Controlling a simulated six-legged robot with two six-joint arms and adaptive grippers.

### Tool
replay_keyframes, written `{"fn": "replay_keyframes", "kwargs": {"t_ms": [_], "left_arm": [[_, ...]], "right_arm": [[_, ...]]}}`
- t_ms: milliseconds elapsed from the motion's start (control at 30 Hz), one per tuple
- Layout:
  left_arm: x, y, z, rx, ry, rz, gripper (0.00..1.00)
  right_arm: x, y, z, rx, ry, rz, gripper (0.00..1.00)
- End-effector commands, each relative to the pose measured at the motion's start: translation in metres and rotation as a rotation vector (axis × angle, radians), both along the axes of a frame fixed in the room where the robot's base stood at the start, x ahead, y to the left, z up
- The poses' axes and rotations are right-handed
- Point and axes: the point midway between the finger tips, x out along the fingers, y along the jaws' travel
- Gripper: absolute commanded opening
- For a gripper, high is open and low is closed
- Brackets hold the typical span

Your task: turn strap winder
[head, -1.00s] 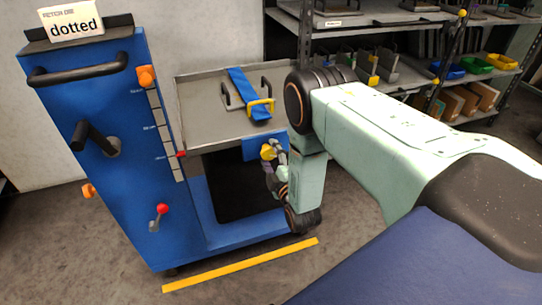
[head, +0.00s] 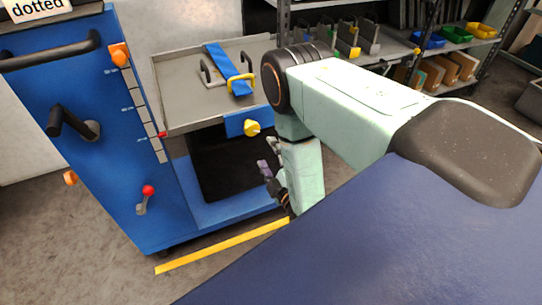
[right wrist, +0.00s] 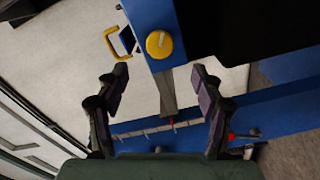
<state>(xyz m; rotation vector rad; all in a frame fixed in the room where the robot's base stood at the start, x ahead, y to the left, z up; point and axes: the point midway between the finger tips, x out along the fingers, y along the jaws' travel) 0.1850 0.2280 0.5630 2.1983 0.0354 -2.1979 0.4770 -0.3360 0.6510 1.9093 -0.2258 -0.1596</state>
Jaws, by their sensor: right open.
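The strap winder is a round yellow knob (head: 251,127) on the blue block at the front of the grey tray; it also shows in the right wrist view (right wrist: 159,44). A blue strap (head: 226,66) runs across the tray to a yellow handle (head: 240,85). My right gripper (head: 267,172) is below the knob in the head view, partly hidden by its own arm. In the right wrist view the fingers (right wrist: 159,78) are spread and empty, with the knob beyond the fingertips and apart from them. My left gripper is not in view.
A blue lift cart (head: 110,180) with black handles and a red-knobbed lever (head: 147,192) stands at the left. A yellow floor line (head: 220,246) runs in front of it. Shelves with coloured bins (head: 455,34) stand behind at the right.

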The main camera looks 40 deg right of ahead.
Motion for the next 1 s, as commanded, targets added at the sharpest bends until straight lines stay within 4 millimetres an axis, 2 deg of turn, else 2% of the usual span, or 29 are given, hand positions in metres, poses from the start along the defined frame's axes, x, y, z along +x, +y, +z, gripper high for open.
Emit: {"fn": "replay_keyframes", "kwargs": {"t_ms": [200, 500, 633, 767, 1000], "left_arm": [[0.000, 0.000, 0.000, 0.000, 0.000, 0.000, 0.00], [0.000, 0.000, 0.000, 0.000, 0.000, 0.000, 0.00], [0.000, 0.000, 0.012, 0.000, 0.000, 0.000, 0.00], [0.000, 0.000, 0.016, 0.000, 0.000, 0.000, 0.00], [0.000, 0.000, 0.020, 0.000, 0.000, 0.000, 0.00]], "right_arm": [[-0.014, 0.003, 0.000, 0.000, 0.000, 0.000, 0.67], [-0.015, 0.004, 0.000, 0.000, 0.000, 0.000, 0.67], [-0.010, 0.004, 0.008, 0.008, -0.013, 0.004, 0.67], [0.001, 0.002, 0.008, 0.223, -0.072, 0.007, 0.67], [0.018, -0.001, 0.004, 0.713, -0.188, 0.011, 0.67]]}}
